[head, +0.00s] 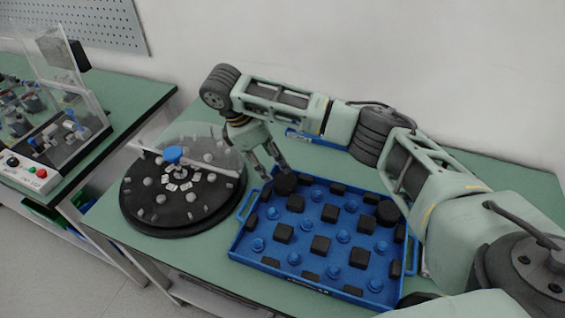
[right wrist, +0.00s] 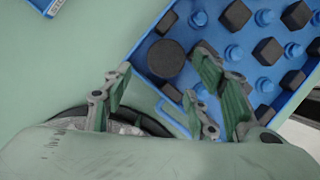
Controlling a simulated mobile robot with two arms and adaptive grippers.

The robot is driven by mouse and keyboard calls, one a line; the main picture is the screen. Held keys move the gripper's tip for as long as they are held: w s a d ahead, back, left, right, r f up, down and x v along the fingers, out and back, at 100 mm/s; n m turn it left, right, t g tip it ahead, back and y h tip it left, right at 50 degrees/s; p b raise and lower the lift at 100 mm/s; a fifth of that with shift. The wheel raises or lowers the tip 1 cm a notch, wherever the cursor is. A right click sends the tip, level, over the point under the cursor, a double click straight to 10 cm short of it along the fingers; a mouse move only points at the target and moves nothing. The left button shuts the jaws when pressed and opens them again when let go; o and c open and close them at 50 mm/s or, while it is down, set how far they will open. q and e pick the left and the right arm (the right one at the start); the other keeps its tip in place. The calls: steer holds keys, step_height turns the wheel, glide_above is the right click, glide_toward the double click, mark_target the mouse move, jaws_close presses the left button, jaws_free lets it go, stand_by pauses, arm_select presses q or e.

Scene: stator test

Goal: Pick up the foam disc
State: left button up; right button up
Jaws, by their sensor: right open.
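A black round foam disc (head: 285,183) lies in the far left corner of the blue tray (head: 238,240). In the right wrist view the disc (right wrist: 166,58) shows whole, just beyond the spread fingers. A second dark round piece (head: 388,212) sits near the tray's right side; I cannot tell for sure whether it is the same kind. My right gripper (head: 274,172) points down at the tray's far left corner, close to the first disc. In the right wrist view the gripper (right wrist: 160,95) is open with nothing between its fingers. My left gripper is not in view.
The tray also holds several black blocks and blue pegs. A round black turntable (head: 150,215) with a clear cover and blue knob stands just left of it. A test station (head: 50,150) is on another table at left.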

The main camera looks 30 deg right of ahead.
mark_target(283, 179)
steer(key=f, duration=0.1)
steer(key=s+d+f, duration=0.1)
steer(key=shift+f, duration=0.35)
steer(key=x, duration=0.1)
steer(key=p+x, duration=0.1)
steer(key=shift+s+a+f, duration=0.1)
steer(key=shift+a+f, duration=0.05)
steer(key=shift+f, duration=0.2)
steer(key=shift+x, duration=1)
steer(key=c, duration=0.5)
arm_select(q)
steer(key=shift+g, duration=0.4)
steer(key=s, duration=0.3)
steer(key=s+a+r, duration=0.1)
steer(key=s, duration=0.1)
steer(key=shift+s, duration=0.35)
arm_select(e)
steer(key=shift+c, duration=0.2)
